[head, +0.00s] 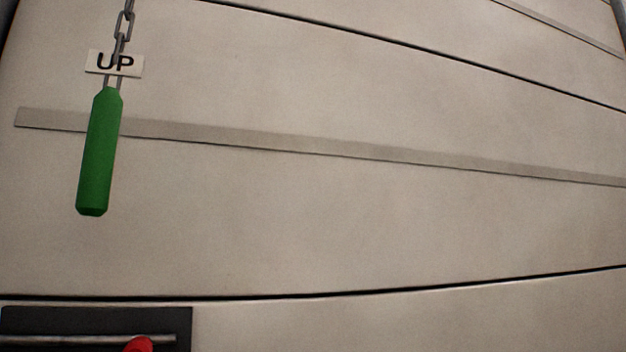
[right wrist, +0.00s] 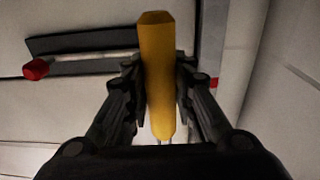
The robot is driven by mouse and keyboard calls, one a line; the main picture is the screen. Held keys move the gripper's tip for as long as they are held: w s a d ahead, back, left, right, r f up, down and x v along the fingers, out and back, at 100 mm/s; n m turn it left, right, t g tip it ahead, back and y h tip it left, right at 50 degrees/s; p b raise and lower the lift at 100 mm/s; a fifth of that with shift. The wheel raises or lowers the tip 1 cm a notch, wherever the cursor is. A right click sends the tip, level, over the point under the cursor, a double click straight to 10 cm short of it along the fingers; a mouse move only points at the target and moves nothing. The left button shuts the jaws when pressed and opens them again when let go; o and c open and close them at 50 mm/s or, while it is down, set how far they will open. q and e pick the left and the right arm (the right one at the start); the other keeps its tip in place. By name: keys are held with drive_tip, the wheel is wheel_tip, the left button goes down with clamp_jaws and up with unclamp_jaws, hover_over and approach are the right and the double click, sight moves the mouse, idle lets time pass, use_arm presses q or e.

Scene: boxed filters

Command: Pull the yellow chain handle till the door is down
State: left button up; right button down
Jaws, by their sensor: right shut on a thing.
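The yellow handle (right wrist: 156,75) stands between the two fingers of my right gripper (right wrist: 160,95) in the right wrist view. The fingers are shut on it, one at each side. A short piece of something thin and grey shows below the handle's lower end in that view. The yellow handle is not in the head view. The pale panelled door (head: 350,220) fills most of the head view. My left gripper is in neither view.
A green handle (head: 98,155) hangs on a grey chain (head: 124,30) with an "UP" label (head: 115,63) in front of the door. A dark plate (head: 60,320) with a grey bar and a red end (head: 139,345) is at lower left. The red end also shows in the right wrist view (right wrist: 36,69).

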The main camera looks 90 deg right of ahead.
use_arm(q)
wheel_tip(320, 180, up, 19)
drive_tip(key=p, duration=1.8)
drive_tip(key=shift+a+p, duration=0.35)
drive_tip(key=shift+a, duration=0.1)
use_arm(e)
wheel_tip(320, 180, up, 23)
drive_tip(key=shift+a+y, duration=0.25)
drive_tip(key=shift+y, duration=0.05)
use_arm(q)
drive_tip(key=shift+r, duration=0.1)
use_arm(e)
drive_tip(key=shift+r, duration=0.1)
